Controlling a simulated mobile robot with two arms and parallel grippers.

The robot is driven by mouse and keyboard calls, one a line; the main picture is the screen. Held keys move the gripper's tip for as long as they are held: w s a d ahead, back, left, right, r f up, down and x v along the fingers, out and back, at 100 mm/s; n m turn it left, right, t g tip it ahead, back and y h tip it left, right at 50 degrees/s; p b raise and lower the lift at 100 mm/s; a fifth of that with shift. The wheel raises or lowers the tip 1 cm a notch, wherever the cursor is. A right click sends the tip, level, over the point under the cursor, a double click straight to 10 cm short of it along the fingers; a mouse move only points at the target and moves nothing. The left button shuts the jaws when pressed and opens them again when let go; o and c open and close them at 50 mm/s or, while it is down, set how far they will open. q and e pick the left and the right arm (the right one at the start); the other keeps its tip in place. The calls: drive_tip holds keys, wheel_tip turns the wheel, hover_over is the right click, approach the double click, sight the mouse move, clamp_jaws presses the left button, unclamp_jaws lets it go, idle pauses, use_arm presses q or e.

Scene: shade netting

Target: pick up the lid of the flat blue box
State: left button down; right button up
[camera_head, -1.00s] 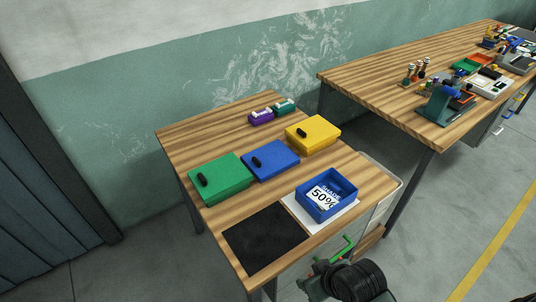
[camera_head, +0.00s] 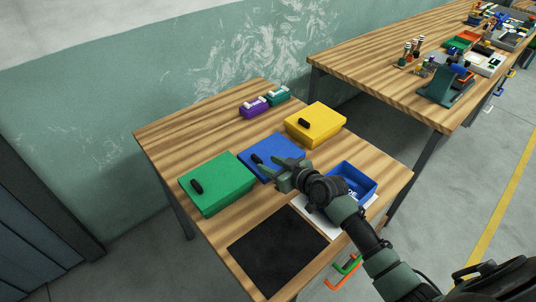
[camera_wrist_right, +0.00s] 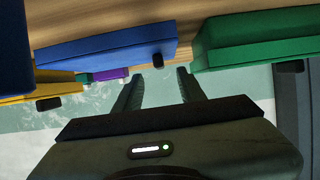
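The flat blue box (camera_head: 285,147) lies on the wooden table between a green and a yellow box, its lid on. Its black handle (camera_head: 256,158) is at the lid's left end. My right gripper (camera_head: 266,169) reaches in from the right, fingers pointing left, by the handle and partly covering the box. In the right wrist view the fingers (camera_wrist_right: 158,90) are apart with nothing between them. The blue box (camera_wrist_right: 105,42) and its handle (camera_wrist_right: 157,60) show just beyond the fingertips there. I cannot tell whether a finger touches the box. My left gripper is out of view.
The green box (camera_head: 217,183) is close on the left, the yellow box (camera_head: 315,123) behind right. An open blue bin (camera_head: 360,180) stands right, partly behind my right arm. A black mat (camera_head: 277,250) lies in front. Purple (camera_head: 254,107) and teal (camera_head: 277,95) items sit at the back.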

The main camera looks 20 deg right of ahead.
sight(258, 158)
drive_tip(key=shift+w+a+p, duration=0.25)
drive_tip(key=shift+w+p, duration=0.1)
drive_tip(key=shift+w, duration=0.35)
drive_tip(key=x, duration=0.3)
drive_tip(key=shift+d+f, duration=0.1)
drive_tip(key=shift+f, duration=0.1)
drive_tip(key=shift+w+f, duration=0.15)
drive_tip(key=shift+w, duration=0.1)
drive_tip(key=shift+w+f, duration=0.1)
drive_tip(key=c, duration=0.8)
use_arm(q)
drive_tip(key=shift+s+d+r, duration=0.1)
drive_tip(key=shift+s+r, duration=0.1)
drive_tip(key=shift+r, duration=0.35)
use_arm(e)
clamp_jaws()
